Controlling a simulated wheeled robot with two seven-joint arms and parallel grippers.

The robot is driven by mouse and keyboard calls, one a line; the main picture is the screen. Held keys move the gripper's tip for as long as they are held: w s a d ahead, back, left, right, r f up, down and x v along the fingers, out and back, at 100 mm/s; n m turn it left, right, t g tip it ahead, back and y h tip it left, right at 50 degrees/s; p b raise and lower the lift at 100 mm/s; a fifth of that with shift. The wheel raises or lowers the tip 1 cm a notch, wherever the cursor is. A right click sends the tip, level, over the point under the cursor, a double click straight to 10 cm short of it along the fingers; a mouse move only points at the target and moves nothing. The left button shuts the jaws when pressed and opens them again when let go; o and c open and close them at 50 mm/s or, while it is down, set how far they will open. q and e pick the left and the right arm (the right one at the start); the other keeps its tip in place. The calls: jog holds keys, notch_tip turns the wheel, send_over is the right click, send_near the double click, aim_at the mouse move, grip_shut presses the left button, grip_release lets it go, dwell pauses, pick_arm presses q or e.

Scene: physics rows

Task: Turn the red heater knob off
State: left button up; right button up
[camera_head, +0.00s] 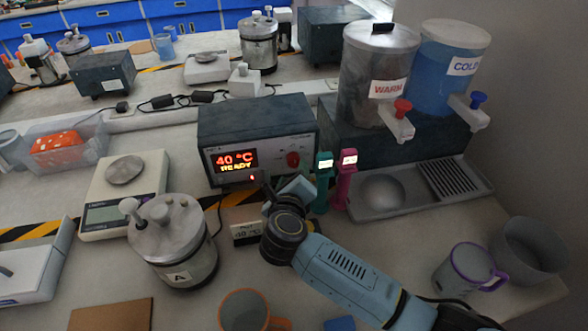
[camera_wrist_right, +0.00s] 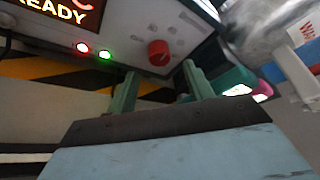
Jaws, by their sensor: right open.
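The red heater knob (camera_head: 293,159) is on the front panel of the dark heater box (camera_head: 255,122). It also shows in the right wrist view (camera_wrist_right: 158,52). The heater's display (camera_head: 236,160) reads 40 °C READY. In the wrist view a red light (camera_wrist_right: 83,47) and a green light (camera_wrist_right: 104,54) are lit below the display. My right gripper (camera_head: 282,188) is just in front of and below the knob. In the wrist view its two green fingers (camera_wrist_right: 158,82) are apart, with the knob beyond and between them, not touching it. My left gripper is not in view.
A green (camera_head: 324,180) and a pink upright tool (camera_head: 345,178) stand close right of my right gripper. A lidded jar marked A (camera_head: 180,262) and a scale (camera_head: 122,195) stand to the left. WARM (camera_head: 375,80) and COLD (camera_head: 447,65) tanks are at the right.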

aim_at(294, 164)
jog(key=x, duration=0.3)
jog(key=shift+w+f+b, duration=0.1)
jog(key=shift+w+b, duration=0.2)
jog(key=shift+w, duration=0.25)
jog(key=c, duration=0.7)
jog(key=shift+c, duration=1.4)
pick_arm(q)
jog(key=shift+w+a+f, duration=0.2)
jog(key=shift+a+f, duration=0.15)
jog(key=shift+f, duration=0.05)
pick_arm(e)
jog(key=shift+f, duration=0.1)
